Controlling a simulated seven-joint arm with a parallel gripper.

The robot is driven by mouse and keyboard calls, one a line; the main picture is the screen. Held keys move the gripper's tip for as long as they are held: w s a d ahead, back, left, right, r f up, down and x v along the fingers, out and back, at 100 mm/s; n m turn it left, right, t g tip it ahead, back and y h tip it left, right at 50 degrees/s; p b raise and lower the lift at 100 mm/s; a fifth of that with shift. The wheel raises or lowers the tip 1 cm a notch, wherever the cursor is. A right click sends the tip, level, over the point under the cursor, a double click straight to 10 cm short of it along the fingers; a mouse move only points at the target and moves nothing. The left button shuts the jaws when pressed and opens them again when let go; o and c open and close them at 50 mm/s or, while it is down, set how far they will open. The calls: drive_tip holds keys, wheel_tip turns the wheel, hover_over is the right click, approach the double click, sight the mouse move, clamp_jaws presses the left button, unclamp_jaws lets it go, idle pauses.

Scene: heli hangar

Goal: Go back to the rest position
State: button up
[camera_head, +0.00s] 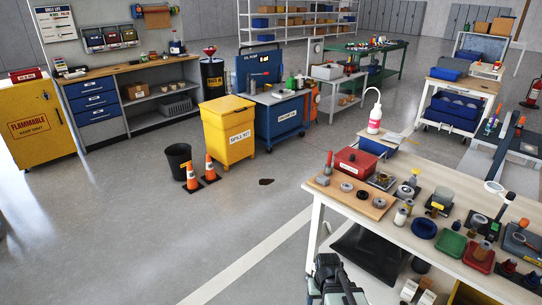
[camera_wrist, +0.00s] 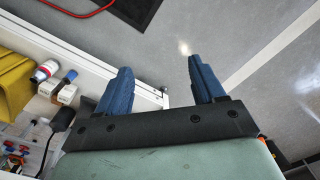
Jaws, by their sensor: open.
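My gripper (camera_wrist: 158,65) is open in the wrist view. Its two blue fingers stand apart with nothing between them; grey floor and a white frame corner show behind. In the head view my gripper (camera_head: 335,282) is at the bottom edge, low beside the near left end of the white workbench (camera_head: 322,194). It is below the height of the bench top, and its fingertips are hard to make out there.
Tools, jars and trays crowd the workbench top. Under it are a black case (camera_head: 368,252) and small boxes; a lower shelf with bottles and a yellow container (camera_wrist: 14,85) shows left of my fingers. Open floor (camera_head: 130,240) lies to the left, with cones (camera_head: 190,177) farther back.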

drive_tip(key=s+f+g, duration=0.3)
drive_tip(key=s+f, duration=0.6)
drive_tip(key=s, duration=0.5)
drive_tip(key=s+f+g, duration=0.3)
drive_tip(key=s+f, duration=0.7)
drive_tip(key=s, duration=0.4)
drive_tip(key=shift+s+d+f+g, duration=0.15)
drive_tip(key=shift+s+f+g, duration=0.1)
drive_tip(key=shift+f+g, duration=0.05)
